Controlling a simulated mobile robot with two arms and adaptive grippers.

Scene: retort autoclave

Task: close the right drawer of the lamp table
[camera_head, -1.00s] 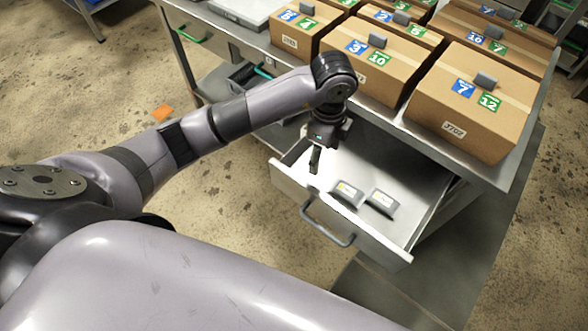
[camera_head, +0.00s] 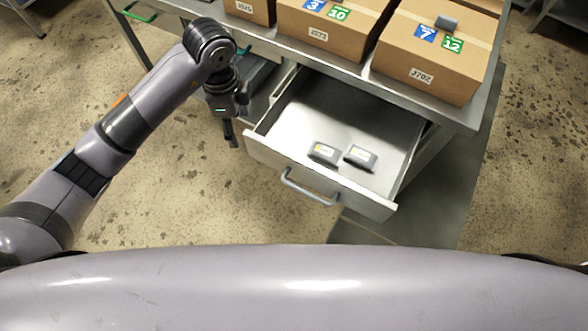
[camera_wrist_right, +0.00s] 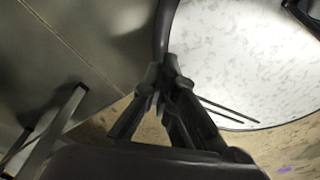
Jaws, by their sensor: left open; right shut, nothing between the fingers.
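The right drawer (camera_head: 395,180) of the metal lamp table (camera_head: 455,117) is pulled out in the head view. Its grey bar handle (camera_head: 310,192) is on the front panel. Two small grey items with labels (camera_head: 324,152) (camera_head: 360,157) lie inside it. My left gripper (camera_head: 231,137) points down just left of the drawer's front corner, outside the drawer, and is open and empty. My right gripper (camera_wrist_right: 162,90) shows only in the right wrist view, shut with nothing held. What it faces there is unclear.
Cardboard boxes (camera_head: 425,50) with number labels stand on the tabletop. Another compartment with a teal handle (camera_head: 257,58) is left of the open drawer, partly behind my left arm. Speckled floor (camera_head: 180,205) is clear in front and to the left.

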